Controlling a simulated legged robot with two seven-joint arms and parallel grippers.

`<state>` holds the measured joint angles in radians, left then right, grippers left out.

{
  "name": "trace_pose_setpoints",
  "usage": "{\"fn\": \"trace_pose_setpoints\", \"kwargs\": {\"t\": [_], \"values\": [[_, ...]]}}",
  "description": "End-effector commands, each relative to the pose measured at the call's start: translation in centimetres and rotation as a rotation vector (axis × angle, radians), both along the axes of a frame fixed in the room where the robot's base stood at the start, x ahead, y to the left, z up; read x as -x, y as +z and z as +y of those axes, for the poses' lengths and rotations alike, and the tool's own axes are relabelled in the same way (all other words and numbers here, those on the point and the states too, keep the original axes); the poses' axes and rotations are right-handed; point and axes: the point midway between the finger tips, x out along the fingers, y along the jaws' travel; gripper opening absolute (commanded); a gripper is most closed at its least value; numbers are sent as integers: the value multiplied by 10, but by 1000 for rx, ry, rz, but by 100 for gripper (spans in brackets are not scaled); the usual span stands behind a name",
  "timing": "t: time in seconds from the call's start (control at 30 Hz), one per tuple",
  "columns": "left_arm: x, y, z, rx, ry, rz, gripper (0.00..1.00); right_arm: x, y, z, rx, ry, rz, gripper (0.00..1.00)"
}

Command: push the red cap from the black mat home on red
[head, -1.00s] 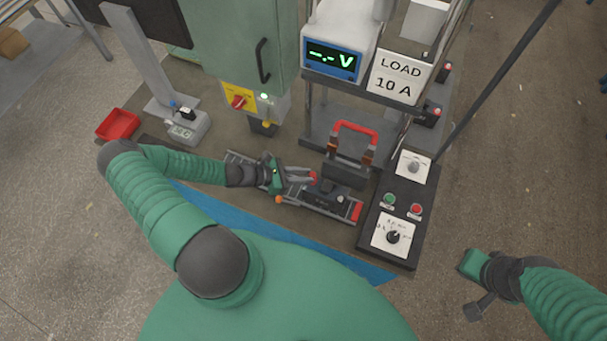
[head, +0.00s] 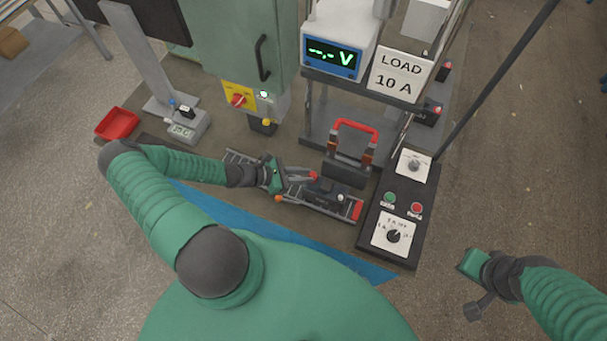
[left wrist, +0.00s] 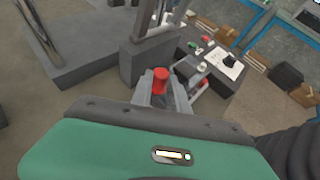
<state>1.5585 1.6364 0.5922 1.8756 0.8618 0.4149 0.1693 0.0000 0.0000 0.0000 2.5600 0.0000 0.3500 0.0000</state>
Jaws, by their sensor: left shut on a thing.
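The red cap (left wrist: 160,80) is between the fingertips of my left gripper (left wrist: 162,92) in the left wrist view. In the head view my left gripper (head: 300,177) is shut on the red cap (head: 313,175), over the battery rail. A dark battery block (head: 326,192) sits on the rail below and right of the cap. A red end piece (head: 357,210) is at the rail's right end. I cannot tell whether the cap touches a terminal. My right gripper (head: 470,263) is over the floor at the right; its fingers are too unclear to read.
A control box (head: 381,249) with knobs and buttons stands right of the rail. A meter (head: 332,58) and a load sign (head: 400,75) are above. A red tray (head: 117,124) lies at the left. A blue strip (head: 215,205) runs in front.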

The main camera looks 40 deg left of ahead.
Motion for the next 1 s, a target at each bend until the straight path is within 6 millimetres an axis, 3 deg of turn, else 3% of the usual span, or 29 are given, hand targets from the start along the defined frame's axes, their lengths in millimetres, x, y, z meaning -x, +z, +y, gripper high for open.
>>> {"fn": "trace_pose_setpoints", "kwargs": {"t": [0.17,0.2,0.4,0.6,0.8,1.0], "values": [[1,-1,0,-2,0,4,0,0,0,0,0,0,0,0],[1,-1,0,-2,0,4,22,0,0,0,0,0,0,0],[1,-1,0,-2,0,2,46,0,0,0,0,0,0,0],[0,-1,0,-1,0,2,46,0,0,0,0,0,0,0],[0,0,0,-1,0,2,68,0,0,0,0,0,0,0],[0,0,0,-1,0,2,68,0,0,0,0,0,0,0]]}}
